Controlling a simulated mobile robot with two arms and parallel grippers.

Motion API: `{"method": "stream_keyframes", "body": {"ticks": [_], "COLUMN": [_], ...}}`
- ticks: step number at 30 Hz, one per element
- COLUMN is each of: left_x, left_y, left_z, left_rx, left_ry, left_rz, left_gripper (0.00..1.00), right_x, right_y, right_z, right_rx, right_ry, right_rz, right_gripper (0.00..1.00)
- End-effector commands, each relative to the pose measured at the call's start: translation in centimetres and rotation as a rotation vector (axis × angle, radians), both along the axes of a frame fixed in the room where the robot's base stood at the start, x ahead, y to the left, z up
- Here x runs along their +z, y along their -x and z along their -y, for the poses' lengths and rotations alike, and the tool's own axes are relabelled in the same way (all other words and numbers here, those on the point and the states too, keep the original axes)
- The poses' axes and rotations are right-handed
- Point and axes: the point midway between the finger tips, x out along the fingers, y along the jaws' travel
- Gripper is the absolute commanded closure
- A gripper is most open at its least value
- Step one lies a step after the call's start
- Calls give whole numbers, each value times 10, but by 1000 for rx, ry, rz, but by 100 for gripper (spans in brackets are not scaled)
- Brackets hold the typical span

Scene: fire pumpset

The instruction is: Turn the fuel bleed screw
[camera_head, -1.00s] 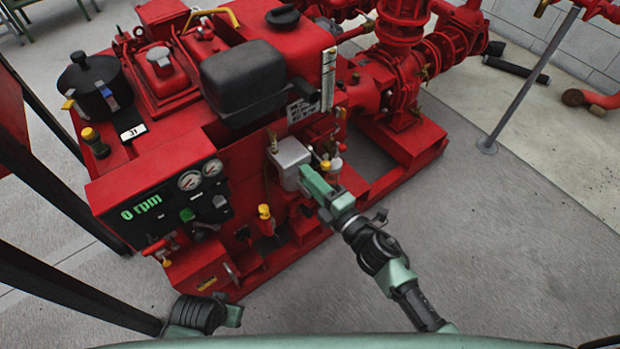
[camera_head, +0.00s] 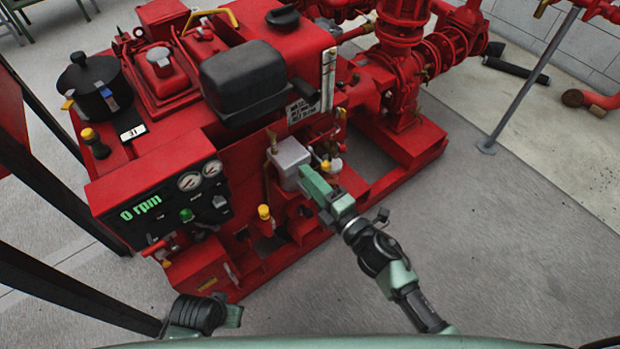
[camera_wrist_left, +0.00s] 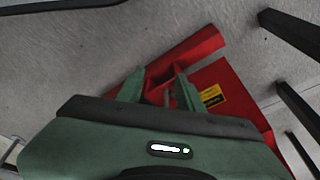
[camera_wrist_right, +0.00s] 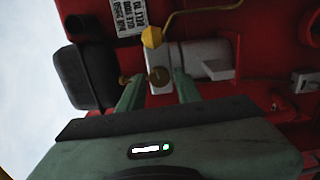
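A small brass screw (camera_wrist_right: 159,77), which looks like the fuel bleed screw, sits on a pale grey block (camera_wrist_right: 190,56) on the red pumpset. In the right wrist view it lies between the fingertips of my right gripper (camera_wrist_right: 156,84), with a gap to each finger. My right gripper (camera_head: 306,180) is open; in the head view its fingers are at the grey block (camera_head: 289,157) and hide the screw. My left gripper (camera_wrist_left: 158,85) is open and empty above a red base part with a yellow label (camera_wrist_left: 211,96).
The gauge panel (camera_head: 190,200) reads 0 rpm. Grey floor (camera_head: 500,260) to the right is clear.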

Motion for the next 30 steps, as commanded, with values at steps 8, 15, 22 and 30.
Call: {"method": "stream_keyframes", "body": {"ticks": [8, 15, 22, 30], "left_x": [-4, -11, -9, -8], "left_y": [1, 6, 4, 2], "left_z": [0, -1, -1, -1], "left_rx": [0, -1, -1, -1], "left_ry": [0, -3, -2, -1], "left_rz": [2, -15, -9, -5], "left_gripper": [64, 64, 64, 64], "right_x": [-1, -1, -1, -1], "right_y": [35, 59, 62, 62], "right_z": [25, 43, 45, 45], "right_rx": [0, 0, 0, 0], "right_ry": [1, 3, 1, 1], "right_rz": [-4, -2, -2, -2], "right_gripper": [66, 66, 66, 66]}}
